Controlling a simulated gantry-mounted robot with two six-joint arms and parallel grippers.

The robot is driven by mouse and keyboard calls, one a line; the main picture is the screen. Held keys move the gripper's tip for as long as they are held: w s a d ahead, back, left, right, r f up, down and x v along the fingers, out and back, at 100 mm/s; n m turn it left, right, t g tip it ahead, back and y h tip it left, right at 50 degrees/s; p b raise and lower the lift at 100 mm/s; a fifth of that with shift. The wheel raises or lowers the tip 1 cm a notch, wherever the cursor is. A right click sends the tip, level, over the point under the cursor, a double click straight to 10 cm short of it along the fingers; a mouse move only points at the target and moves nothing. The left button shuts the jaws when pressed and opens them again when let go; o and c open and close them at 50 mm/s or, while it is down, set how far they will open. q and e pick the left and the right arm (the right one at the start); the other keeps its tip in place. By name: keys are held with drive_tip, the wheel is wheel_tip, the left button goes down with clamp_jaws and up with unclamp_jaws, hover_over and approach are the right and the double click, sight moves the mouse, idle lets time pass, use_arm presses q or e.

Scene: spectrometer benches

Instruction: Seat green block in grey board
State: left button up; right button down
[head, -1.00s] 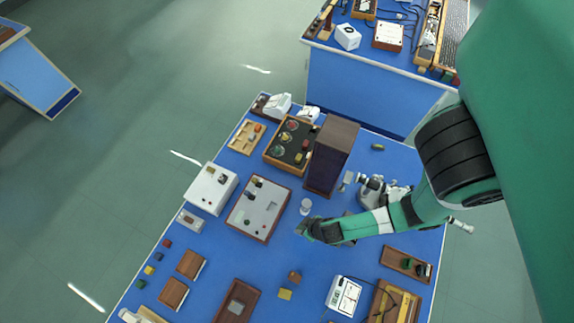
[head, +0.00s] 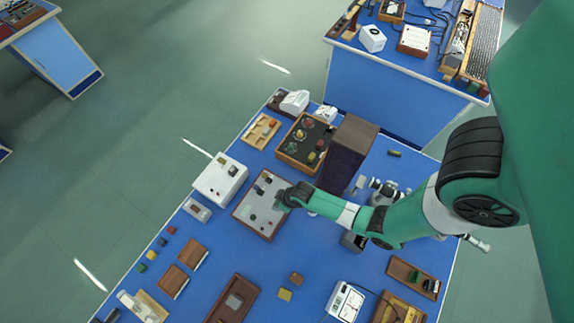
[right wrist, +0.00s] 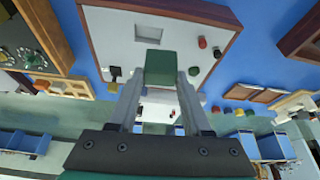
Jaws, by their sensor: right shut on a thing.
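The grey board (head: 247,212), a light panel in a brown wooden frame, lies on the blue table in the head view. It also shows at the top of the right wrist view (right wrist: 108,30), with a square recess (right wrist: 148,33) in it. My right gripper (head: 281,199) is over the board's right side. In the right wrist view, it is shut on the green block (right wrist: 161,67), held between the two fingertips. The block appears beside the recess in that view, apart from it; its height above the board is hard to tell. My left gripper is not in view.
Small dark and red pieces stand on the board. A tall dark box (head: 345,160) and a microscope (head: 385,190) stand right of it. A white box (head: 220,180) is on its left.

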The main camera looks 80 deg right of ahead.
drive_tip(key=shift+w+d+r+m, duration=0.15)
drive_tip(key=shift+d+m, duration=0.15)
drive_tip(key=shift+d, duration=0.65)
drive_tip(key=shift+s+d, duration=0.2)
drive_tip(key=shift+d, duration=0.1)
drive_tip(key=shift+f, duration=0.2)
drive_tip(key=shift+f+b, duration=3.4)
drive_tip(key=shift+b, duration=0.1)
drive_tip(key=shift+c, duration=1.3)
unclamp_jaws()
